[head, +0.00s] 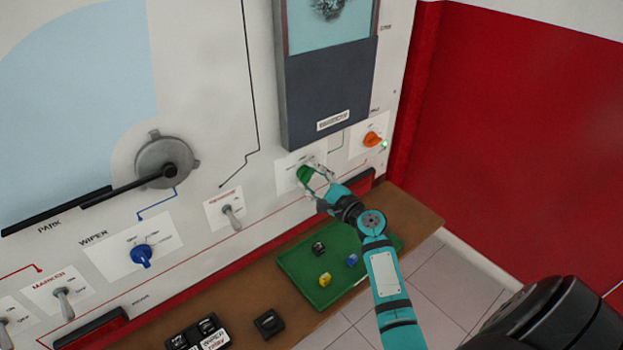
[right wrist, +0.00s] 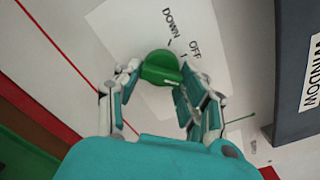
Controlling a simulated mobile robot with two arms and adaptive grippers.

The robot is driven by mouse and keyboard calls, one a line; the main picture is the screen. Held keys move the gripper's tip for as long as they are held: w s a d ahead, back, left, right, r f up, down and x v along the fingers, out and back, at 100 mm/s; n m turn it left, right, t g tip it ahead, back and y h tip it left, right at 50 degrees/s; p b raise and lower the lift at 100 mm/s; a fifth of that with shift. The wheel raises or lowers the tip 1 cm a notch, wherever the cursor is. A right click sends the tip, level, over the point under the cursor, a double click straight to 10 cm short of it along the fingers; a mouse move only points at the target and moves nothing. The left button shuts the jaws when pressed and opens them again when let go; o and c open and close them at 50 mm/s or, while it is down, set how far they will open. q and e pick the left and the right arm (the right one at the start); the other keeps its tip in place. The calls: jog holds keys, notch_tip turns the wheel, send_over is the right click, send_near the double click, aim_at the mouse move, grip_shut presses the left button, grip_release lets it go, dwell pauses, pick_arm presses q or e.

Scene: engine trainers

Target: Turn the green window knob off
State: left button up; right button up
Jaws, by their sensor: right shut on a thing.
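The green window knob (head: 305,174) sits on a white label plate (head: 285,163) on the panel, below the dark window box (head: 330,95). In the right wrist view the knob (right wrist: 160,68) is between my fingers, with "DOWN" and "OFF" printed above it. Its ridge points to the right and slightly down in that view. Further label text is hidden by my fingers. My right gripper (head: 312,180) is shut on the knob; it also shows in the right wrist view (right wrist: 158,82). My left gripper is not in view.
An orange knob (head: 372,139) with a lit green lamp is right of the green knob. A toggle switch (head: 231,217) and a blue knob (head: 141,254) are to the left. Below, a wooden shelf (head: 415,215) holds a green tray (head: 300,264) with small parts and black relays (head: 269,323).

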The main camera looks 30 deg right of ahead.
jog(key=shift+n+b, duration=2.45)
jog(key=shift+n, duration=1.75)
jog(key=o, duration=1.2)
jog(key=shift+r, duration=0.1)
